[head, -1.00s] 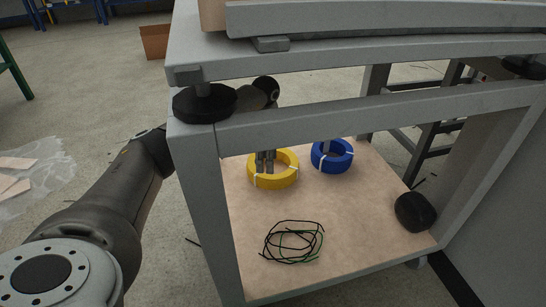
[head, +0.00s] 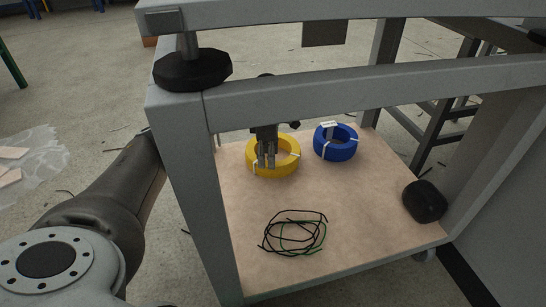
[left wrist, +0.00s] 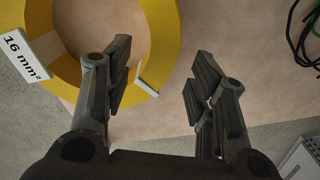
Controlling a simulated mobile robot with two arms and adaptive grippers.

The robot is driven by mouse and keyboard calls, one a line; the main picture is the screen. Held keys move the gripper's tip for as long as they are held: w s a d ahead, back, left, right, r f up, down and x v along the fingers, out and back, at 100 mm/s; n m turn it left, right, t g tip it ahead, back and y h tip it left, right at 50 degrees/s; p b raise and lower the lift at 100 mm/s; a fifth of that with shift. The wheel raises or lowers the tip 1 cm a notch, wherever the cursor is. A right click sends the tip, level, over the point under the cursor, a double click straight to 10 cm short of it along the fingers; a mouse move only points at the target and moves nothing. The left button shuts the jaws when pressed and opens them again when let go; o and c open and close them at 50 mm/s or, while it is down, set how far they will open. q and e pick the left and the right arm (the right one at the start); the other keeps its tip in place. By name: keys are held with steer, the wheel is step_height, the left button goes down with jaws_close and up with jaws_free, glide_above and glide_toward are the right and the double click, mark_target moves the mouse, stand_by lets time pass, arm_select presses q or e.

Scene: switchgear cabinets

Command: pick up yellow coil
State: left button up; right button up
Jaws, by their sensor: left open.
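The yellow coil (head: 284,162) lies flat on the wooden lower shelf (head: 350,205) of the grey cart. In the left wrist view the coil (left wrist: 165,45) fills the upper left, with white ties and a "16 mm²" label (left wrist: 28,55). My left gripper (head: 266,160) is at the coil's front side in the head view, pointing down. In the left wrist view the left gripper (left wrist: 155,85) is open, fingers apart; the coil's right rim shows between them, beyond the tips. Contact cannot be told. The right gripper is not in view.
A blue coil (head: 335,150) lies to the right of the yellow one. Loose black and green wires (head: 293,233) lie at the shelf's front, and a black rounded object (head: 425,202) at right. The cart's grey post (head: 192,195) and crossbar (head: 370,83) frame the shelf.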

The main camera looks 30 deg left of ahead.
mark_target(285, 167)
arm_select(q)
steer(key=f+b, duration=0.1)
steer(key=f, duration=0.1)
steer(key=f+b, duration=0.2)
steer(key=shift+w+d+f, duration=0.2)
steer(key=shift+r, duration=0.1)
steer(key=shift+c, duration=0.3)
jaws_close()
steer(key=shift+w+r, duration=0.1)
